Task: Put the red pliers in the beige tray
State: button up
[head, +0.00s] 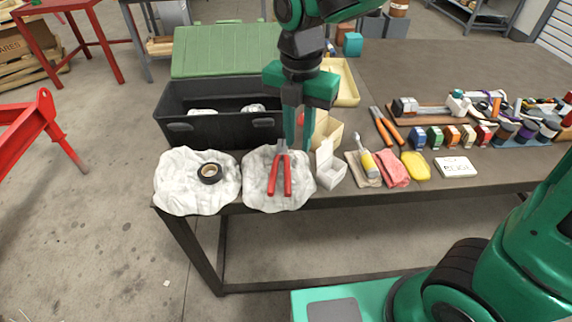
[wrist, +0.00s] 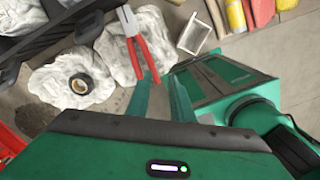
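The red pliers (head: 281,172) lie on a crumpled white cloth at the table's front edge, jaws pointing away, red handles toward the front. They also show in the wrist view (wrist: 135,45), just beyond the fingertips. My gripper (head: 298,143) points down near the jaw end of the pliers, its two green fingers apart with nothing between them. The fingers show in the wrist view (wrist: 161,76). I cannot tell exactly how high the tips are above the cloth. A pale yellow-beige tray (head: 349,88) lies behind my gripper, partly hidden by it.
A black toolbox (head: 225,130) with its green lid open stands left of my gripper. A black tape roll (head: 210,173) lies on another cloth. Small open boxes (head: 330,167) stand close right of the pliers. Orange-handled pliers (head: 386,126) and several tools and jars fill the right side.

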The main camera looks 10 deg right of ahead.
aim_at(272, 181)
jog(key=a+n, duration=0.5)
jog(key=a, duration=0.1)
jog(key=f, duration=0.7)
jog(key=s+f, duration=0.1)
jog(key=f, duration=0.3)
jog(key=shift+f, duration=0.2)
grip_shut()
